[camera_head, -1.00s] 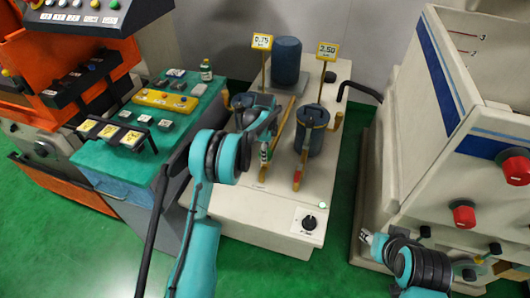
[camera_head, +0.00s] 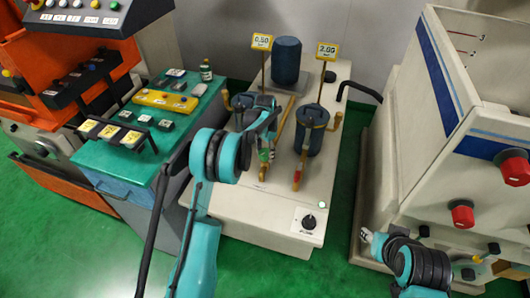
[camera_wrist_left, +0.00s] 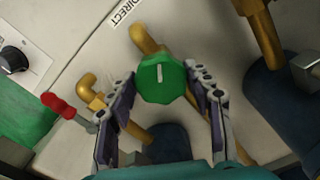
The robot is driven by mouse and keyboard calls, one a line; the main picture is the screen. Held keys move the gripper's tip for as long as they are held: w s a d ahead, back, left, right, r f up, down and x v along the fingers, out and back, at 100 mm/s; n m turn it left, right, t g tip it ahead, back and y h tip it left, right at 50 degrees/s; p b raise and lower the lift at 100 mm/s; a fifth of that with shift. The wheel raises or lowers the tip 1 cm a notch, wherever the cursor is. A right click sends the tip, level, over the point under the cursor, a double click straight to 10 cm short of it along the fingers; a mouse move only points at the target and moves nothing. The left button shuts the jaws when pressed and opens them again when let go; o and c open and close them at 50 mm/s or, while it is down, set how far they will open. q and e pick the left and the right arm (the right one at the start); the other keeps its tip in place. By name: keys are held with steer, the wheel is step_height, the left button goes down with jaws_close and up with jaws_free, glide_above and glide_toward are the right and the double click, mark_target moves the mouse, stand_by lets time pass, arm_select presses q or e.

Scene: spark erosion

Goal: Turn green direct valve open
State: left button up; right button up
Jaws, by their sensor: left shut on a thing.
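The green valve knob (camera_wrist_left: 160,82) is an eight-sided disc with a white mark, beside the "DIRECT" label (camera_wrist_left: 127,12) in the left wrist view. The fingers of my left gripper (camera_wrist_left: 163,98) are on both sides of the knob, shut on it. In the head view my left gripper (camera_head: 264,143) is at the brass pipe on the beige bench, and only a little of the green knob shows past the fingers. My right gripper (camera_head: 370,240) is at the lower right, near the beige machine; its jaws are too small to read.
A red-handled valve (camera_wrist_left: 58,105) is beside the green one. Dark blue cylinders (camera_head: 311,128) and pipes crowd the bench (camera_head: 235,205). Signs read 0.50 (camera_head: 262,41) and 2.00 (camera_head: 327,51). A black dial (camera_head: 309,221) is at the bench's front. A teal cabinet (camera_head: 115,170) stands left.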

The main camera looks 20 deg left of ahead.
mark_target(266, 153)
arm_select(q)
steer(key=n, duration=0.6)
steer(key=shift+d, duration=0.1)
steer(key=n, duration=0.7)
steer(key=shift+n, duration=0.3)
stand_by(0.3)
steer(key=o, duration=1.2)
steer(key=shift+c, duration=0.2)
step_height(266, 153, up, 12)
